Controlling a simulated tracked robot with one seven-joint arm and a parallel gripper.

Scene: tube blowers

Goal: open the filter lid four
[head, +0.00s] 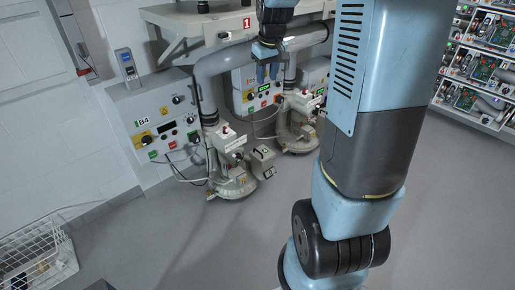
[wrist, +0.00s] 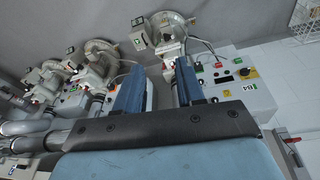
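The panel labelled B4 (head: 155,122) is on the left of the head view. Beside it stands a beige tube blower (head: 228,155) with a small box (head: 262,162) sticking out at its right. I cannot tell which part is filter lid four or whether it is open. In the wrist view the B4 panel (wrist: 240,95) is at the right, the blower (wrist: 170,28) at the top centre and the box (wrist: 138,36) left of it. My gripper (head: 267,74) is above and apart from the blower. Its blue fingers (wrist: 160,68) are open and empty.
A second blower (head: 298,120) and control panel (head: 255,90) stand to the right, under a beige overhead frame (head: 205,30). A white wire basket (head: 38,255) is at the lower left. A rack of circuit boards (head: 482,65) is at the right. The grey floor (head: 190,240) in front is clear.

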